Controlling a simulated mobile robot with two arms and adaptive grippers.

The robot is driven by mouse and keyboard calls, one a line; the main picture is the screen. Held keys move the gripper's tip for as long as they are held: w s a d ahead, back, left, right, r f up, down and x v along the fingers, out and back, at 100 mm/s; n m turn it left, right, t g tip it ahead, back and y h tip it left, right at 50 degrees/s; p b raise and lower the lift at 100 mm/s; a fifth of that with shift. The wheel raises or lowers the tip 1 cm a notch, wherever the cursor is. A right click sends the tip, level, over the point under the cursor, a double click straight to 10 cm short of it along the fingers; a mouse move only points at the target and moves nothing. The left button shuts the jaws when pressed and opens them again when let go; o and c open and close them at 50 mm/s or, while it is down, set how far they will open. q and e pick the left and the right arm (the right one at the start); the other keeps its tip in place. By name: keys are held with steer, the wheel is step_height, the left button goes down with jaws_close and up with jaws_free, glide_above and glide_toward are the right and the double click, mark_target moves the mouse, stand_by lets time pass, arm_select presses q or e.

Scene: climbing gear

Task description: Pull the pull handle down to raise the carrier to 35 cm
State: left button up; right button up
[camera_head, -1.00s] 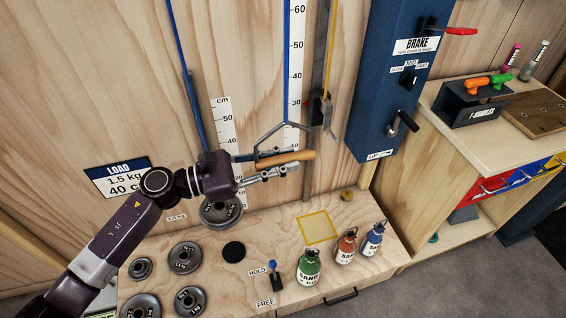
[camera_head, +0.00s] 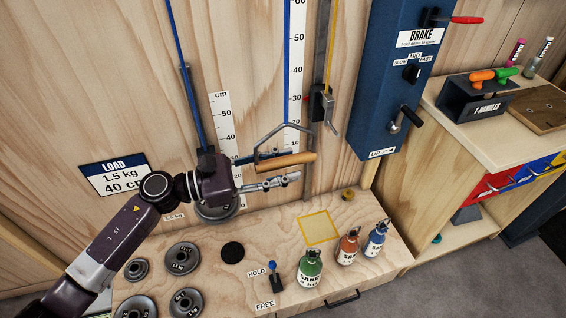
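The pull handle is a wooden bar (camera_head: 287,162) on a grey triangular bracket, hanging from a blue strap (camera_head: 297,60) in front of the right-hand scale. My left gripper (camera_head: 282,171) is open at the bar, with one finger above or behind it and the other below it, a visible gap from the bar. The carrier, with a dark weight plate (camera_head: 217,213), hangs low at the left-hand scale (camera_head: 224,120) on another blue strap. My gripper partly hides the carrier, so its exact height cannot be read. My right gripper is not in view.
A small hold/free lever (camera_head: 275,277) stands on the wooden bench near the HOLD label. Several loose plates (camera_head: 183,258) and three sand bottles (camera_head: 310,268) stand on the bench. A blue brake post (camera_head: 387,80) with a crank rises at right.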

arm_select(q)
steer(key=shift+r, duration=0.25)
steer(key=v, duration=1.2)
steer(key=shift+w+f, duration=0.1)
